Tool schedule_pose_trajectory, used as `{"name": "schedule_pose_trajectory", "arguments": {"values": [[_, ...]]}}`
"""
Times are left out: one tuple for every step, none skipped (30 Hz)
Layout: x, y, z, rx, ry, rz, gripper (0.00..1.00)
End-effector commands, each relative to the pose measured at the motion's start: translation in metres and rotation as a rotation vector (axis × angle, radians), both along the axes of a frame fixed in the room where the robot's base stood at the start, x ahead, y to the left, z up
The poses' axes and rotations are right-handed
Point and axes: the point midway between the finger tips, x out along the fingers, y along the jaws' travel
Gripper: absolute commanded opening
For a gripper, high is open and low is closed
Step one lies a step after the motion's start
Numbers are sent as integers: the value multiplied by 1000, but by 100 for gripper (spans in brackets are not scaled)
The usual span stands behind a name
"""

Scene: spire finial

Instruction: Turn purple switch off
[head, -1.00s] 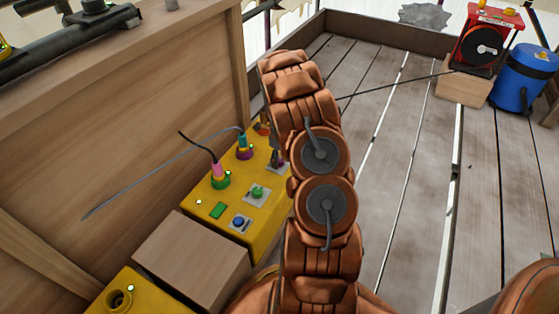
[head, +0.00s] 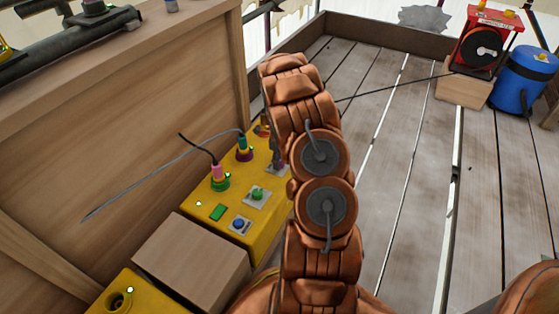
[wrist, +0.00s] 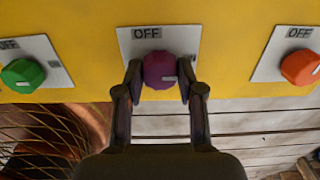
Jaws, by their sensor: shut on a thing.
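The purple switch (wrist: 160,70) is a round knob on a white plate marked OFF, on the yellow box. In the wrist view it sits between the two fingers of my gripper (wrist: 160,80), which is shut on it. A light mark on the knob points to the right, not up at the OFF label.
A green knob (wrist: 22,75) is left of the purple one and an orange knob (wrist: 300,67) is right. The yellow box also carries a blue knob (head: 239,223) and plugged cables (head: 220,175). A wooden block (head: 190,258) stands in front.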

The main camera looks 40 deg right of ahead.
Motion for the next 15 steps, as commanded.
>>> {"name": "schedule_pose_trajectory", "arguments": {"values": [[0, 0, 0, -1, 0, 4, 3], [0, 0, 1, -1, -1, 8, 3], [0, 0, 1, -1, 0, 15, 3], [0, 0, 1, 0, 0, 22, 3], [0, 0, 1, 0, -1, 30, 3], [1, 0, 1, 0, -1, 44, 3], [1, 0, 2, 0, -1, 56, 3], [1, 0, 2, 0, -1, 70, 3], [1, 0, 2, 0, -1, 92, 3], [1, 0, 2, 0, -1, 109, 3], [1, 0, 2, 0, -1, 129, 3], [1, 0, 3, 0, -1, 158, 3], [1, 0, 3, 0, -1, 181, 3], [1, 0, 3, -1, -1, 207, 3], [1, 0, 3, -1, -1, 241, 3]]}}
